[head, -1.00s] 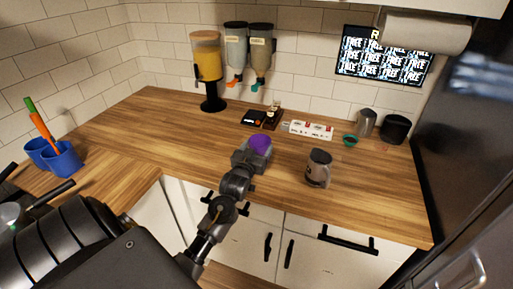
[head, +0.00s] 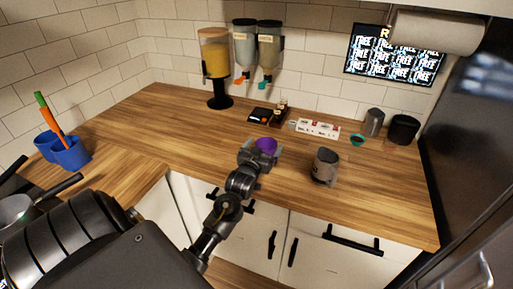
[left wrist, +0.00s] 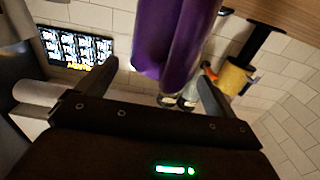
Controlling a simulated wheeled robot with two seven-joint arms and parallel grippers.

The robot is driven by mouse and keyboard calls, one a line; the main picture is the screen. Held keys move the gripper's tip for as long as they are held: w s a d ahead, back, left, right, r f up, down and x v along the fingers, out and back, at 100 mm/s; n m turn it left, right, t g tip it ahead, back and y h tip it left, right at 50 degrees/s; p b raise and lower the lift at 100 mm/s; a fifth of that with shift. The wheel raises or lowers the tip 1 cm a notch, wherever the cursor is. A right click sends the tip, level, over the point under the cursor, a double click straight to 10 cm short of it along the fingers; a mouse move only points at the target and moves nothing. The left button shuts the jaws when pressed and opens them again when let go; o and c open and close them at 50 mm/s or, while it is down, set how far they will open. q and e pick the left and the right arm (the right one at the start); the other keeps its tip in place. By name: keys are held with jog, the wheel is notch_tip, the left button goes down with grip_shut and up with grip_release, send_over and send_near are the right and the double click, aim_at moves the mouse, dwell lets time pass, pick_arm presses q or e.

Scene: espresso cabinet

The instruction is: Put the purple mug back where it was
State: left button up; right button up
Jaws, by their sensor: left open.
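The purple mug (head: 266,145) is on or just above the wooden counter near its front edge, left of a grey mug. My left gripper (head: 260,156) is at the mug's near side and covers its lower part, so I cannot tell whether its base touches the counter. In the left wrist view the purple mug (left wrist: 172,42) fills the top middle, in front of and between the spread fingers of my open left gripper (left wrist: 155,88). Contact with the fingers cannot be made out. My right gripper is not in view.
The grey mug (head: 325,167) stands right of the purple one. Behind are a small dark tray (head: 280,117), a white box (head: 317,128), a metal cup (head: 373,123) and a black canister (head: 403,129). Dispensers (head: 216,68) stand at the back. The counter's left middle is clear.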

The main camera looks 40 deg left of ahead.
pick_arm(q)
jog(key=b+v, duration=0.2)
jog(key=v, duration=1)
jog(key=shift+r+b, duration=0.4)
